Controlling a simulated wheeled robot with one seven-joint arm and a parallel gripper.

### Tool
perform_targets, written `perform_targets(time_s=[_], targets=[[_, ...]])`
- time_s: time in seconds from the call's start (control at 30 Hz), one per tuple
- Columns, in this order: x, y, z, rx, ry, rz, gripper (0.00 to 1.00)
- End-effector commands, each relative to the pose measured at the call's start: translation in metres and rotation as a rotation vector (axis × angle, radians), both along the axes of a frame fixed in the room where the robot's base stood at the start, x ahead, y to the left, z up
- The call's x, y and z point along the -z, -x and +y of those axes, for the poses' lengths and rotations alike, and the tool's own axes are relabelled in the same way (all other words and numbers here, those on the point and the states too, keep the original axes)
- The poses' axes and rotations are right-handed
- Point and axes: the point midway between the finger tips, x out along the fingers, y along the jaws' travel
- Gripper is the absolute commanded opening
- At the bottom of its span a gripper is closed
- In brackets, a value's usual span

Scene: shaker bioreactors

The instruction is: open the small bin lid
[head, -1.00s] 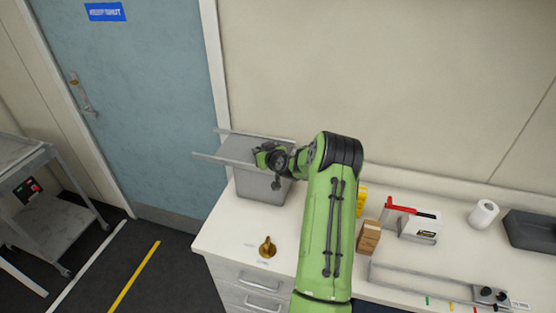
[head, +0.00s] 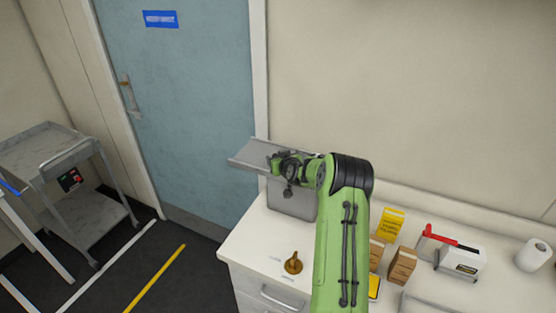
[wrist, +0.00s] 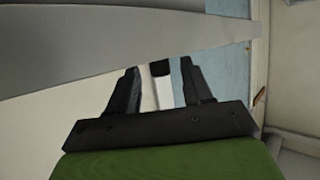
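The small grey bin (head: 290,203) stands at the left end of the white counter, partly behind my arm. Its flat grey lid (head: 250,152) sits at the top and juts out past the bin's left side. My gripper (head: 271,158) is over the lid area, pointing left. In the wrist view the gripper (wrist: 161,72) has its two dark fingers apart. A small black piece shows between the fingertips, with no clear contact. A broad grey surface, likely the lid (wrist: 90,45), crosses the top of that view. The bin's opening is hidden.
A brass knob-like object (head: 293,263) stands on the counter in front of the bin. Brown boxes (head: 402,265), a yellow sign (head: 391,222) and a paper roll (head: 534,254) are to the right. A blue door (head: 180,100) is behind left, a grey cart (head: 75,180) at far left.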

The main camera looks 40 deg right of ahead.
Motion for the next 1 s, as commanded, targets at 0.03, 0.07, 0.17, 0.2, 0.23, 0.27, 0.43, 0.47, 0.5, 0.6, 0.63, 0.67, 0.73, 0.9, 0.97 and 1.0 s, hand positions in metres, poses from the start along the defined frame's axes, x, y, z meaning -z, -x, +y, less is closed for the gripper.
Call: perform_targets(time_s=[0.03, 0.07, 0.17, 0.2, 0.23, 0.27, 0.43, 0.47, 0.5, 0.6, 0.63, 0.67, 0.73, 0.9, 0.97, 1.0], targets=[[0.000, 0.000, 0.000, 0.000, 0.000, -0.001, 0.50], [0.000, 0.000, 0.000, 0.000, 0.000, -0.001, 0.50], [-0.002, 0.004, 0.001, 0.001, 0.002, -0.002, 0.50], [-0.004, 0.008, 0.002, 0.001, 0.002, -0.001, 0.50], [-0.006, 0.012, 0.003, 0.000, 0.003, -0.001, 0.50], [-0.007, 0.017, 0.005, 0.000, 0.002, 0.001, 0.50], [-0.024, 0.058, 0.017, 0.003, 0.004, -0.001, 0.50], [-0.027, 0.065, 0.019, 0.002, 0.003, -0.001, 0.50], [-0.031, 0.076, 0.023, 0.003, 0.004, 0.000, 0.50], [-0.042, 0.100, 0.031, 0.003, 0.003, -0.001, 0.50], [-0.044, 0.107, 0.033, 0.003, 0.003, 0.000, 0.50], [-0.047, 0.113, 0.035, 0.002, 0.002, 0.000, 0.50], [-0.052, 0.125, 0.039, 0.002, 0.002, 0.000, 0.50], [-0.059, 0.138, 0.044, 0.001, 0.001, -0.001, 0.50], [-0.060, 0.139, 0.044, 0.001, 0.001, -0.001, 0.50], [-0.060, 0.139, 0.044, 0.000, 0.000, -0.001, 0.50]])
